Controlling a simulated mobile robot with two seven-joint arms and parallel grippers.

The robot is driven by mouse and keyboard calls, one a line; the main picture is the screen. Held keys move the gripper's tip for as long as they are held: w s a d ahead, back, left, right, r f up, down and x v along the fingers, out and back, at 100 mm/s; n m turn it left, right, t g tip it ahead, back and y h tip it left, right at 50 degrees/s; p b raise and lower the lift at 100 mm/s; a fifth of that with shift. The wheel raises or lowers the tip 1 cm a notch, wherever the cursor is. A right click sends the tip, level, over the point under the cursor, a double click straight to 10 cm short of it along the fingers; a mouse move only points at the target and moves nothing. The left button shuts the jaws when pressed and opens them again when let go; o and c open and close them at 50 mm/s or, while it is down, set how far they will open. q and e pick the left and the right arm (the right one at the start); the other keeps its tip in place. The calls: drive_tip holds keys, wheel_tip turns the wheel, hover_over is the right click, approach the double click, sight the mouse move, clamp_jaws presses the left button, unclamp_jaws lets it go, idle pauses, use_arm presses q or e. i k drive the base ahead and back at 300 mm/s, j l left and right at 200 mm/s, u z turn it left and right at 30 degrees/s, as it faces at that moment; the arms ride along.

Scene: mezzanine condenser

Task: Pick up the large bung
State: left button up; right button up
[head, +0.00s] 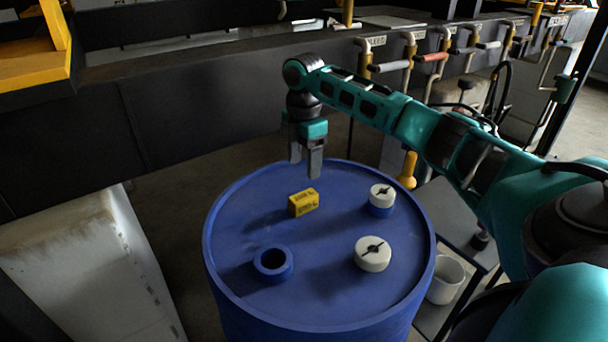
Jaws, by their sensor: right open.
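The large bung (373,254), a round white cap with a dark slot across its top, is at the right front of the blue drum's top (325,290). An open blue neck (272,262) with a dark hole stands to its left. A smaller-looking white bung (381,192) sits on a blue neck further back. My right gripper (306,170) points down above the back of the drum, behind and left of the large bung. It is open and empty. My left gripper is not in view.
A small yellow block with dark lettering (304,202) is on the drum top, below and in front of my right gripper. A row of pipes and valve handles (432,57) lines the back. A white bucket (446,280) stands right of the drum. The front middle of the drum top is clear.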

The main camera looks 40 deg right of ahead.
sight(372, 253)
drive_tip(key=k, duration=1.5)
